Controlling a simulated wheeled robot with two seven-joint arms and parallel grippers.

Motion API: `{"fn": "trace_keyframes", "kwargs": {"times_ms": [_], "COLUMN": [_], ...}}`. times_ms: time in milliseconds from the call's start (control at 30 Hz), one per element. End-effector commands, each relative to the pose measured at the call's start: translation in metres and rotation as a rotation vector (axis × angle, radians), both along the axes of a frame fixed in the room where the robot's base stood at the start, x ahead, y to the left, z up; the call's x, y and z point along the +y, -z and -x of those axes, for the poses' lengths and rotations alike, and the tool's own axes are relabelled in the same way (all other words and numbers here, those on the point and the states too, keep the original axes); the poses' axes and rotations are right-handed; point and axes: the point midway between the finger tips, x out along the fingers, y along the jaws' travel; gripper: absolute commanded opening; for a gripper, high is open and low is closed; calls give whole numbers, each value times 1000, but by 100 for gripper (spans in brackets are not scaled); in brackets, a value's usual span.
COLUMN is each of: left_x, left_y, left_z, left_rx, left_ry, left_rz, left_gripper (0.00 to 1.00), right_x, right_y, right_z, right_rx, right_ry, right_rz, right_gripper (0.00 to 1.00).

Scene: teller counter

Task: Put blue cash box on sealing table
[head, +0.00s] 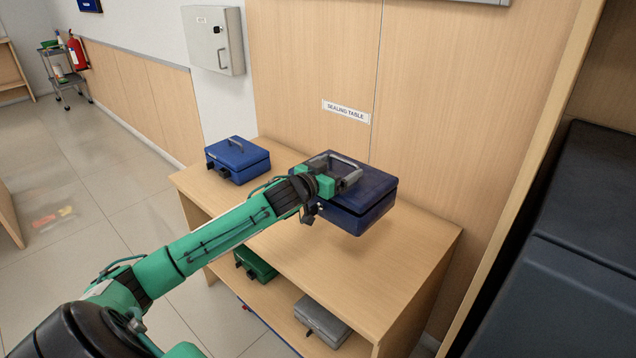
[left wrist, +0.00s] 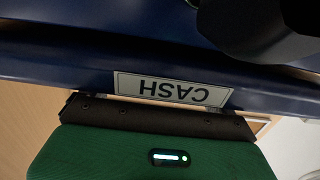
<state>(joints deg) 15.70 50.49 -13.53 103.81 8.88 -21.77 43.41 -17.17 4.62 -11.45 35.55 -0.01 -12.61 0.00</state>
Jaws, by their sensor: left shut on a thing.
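A dark blue cash box (head: 362,206) with a grey top handle is over the sealing table (head: 400,262), right of its middle. I cannot tell whether its underside touches the top. My left gripper (head: 342,182) is shut on this box at its handle; the fingertips are partly hidden. In the left wrist view the box (left wrist: 70,62) fills the upper part, with an upside-down CASH label (left wrist: 172,90). A brighter blue cash box (head: 238,160) sits at the table's left end. My right gripper is not in view.
A green box (head: 256,264) and a grey box (head: 322,320) sit on the table's lower shelf. A SEALING TABLE sign (head: 346,111) is on the wood panel behind. The front of the tabletop is bare. Dark padded furniture (head: 560,270) stands at right.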

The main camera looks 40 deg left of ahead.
Motion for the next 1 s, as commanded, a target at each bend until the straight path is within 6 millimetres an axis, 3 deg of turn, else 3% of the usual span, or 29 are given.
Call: {"fn": "trace_keyframes", "kwargs": {"times_ms": [600,1000], "left_x": [-1,-1], "left_y": [120,152], "left_z": [0,0], "left_rx": [-7,-7], "left_ry": [1,2], "left_rz": [3,3], "left_gripper": [20,20], "right_x": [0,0], "right_y": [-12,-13], "right_z": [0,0], "right_rx": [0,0], "right_ry": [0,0], "right_rz": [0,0], "right_gripper": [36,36]}}
